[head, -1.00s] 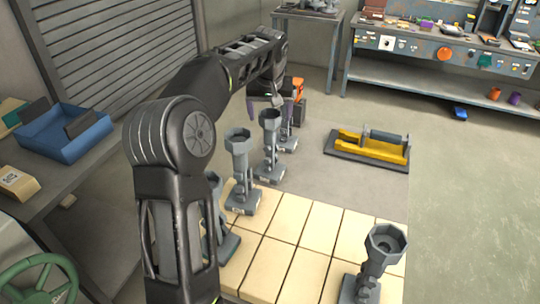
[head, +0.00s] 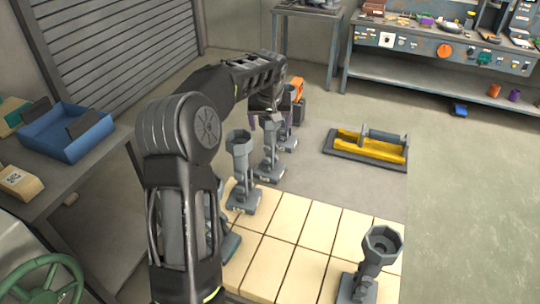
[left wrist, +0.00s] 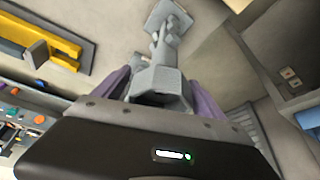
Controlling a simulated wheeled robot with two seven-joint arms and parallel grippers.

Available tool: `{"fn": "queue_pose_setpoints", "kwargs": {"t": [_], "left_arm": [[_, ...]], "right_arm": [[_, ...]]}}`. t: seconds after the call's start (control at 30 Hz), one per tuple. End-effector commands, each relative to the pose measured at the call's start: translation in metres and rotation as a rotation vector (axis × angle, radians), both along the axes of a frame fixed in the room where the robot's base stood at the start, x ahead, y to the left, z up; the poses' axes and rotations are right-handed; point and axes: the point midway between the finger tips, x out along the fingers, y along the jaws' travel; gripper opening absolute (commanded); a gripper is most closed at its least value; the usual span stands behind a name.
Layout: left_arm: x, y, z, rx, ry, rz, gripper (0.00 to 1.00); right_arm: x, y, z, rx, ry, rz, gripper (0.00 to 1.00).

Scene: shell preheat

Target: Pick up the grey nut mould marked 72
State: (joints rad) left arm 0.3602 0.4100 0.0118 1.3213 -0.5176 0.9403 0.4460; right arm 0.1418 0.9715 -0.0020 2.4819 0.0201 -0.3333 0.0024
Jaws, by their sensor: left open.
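Several grey nut moulds stand upright in the head view, each a stem with a hexagonal cup on a flat foot. I cannot read the number 72 on any. My left gripper (head: 269,119) is open around or just above the top of one grey mould (head: 268,163), whose cup it hides. In the left wrist view, a grey mould (left wrist: 160,82) shows its hexagonal cup between the purple fingers (left wrist: 160,98), without clear contact. Another mould (head: 240,165) stands nearer, one (head: 288,137) farther behind, and one (head: 372,262) at the front right. My right gripper is out of view.
Pale tiles (head: 300,235) cover the near floor area. A yellow fixture on a dark base (head: 365,150) lies to the right. A blue bin (head: 65,140) sits on the left bench. My left arm partly hides one mould.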

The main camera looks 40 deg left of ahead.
Motion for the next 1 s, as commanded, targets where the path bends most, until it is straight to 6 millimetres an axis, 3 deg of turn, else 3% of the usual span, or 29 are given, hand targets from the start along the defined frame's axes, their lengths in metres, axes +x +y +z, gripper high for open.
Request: {"fn": "queue_pose_setpoints", "kwargs": {"t": [0.13, 1.0], "left_arm": [[0.0, 0.0, 0.0003, 0.0, 0.0, 0.0, 0.79], [0.0, 0.0, 0.0003, 0.0, 0.0, 0.0, 0.08]], "right_arm": [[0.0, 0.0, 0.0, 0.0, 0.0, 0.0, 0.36], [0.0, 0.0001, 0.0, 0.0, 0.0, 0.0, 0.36]]}}
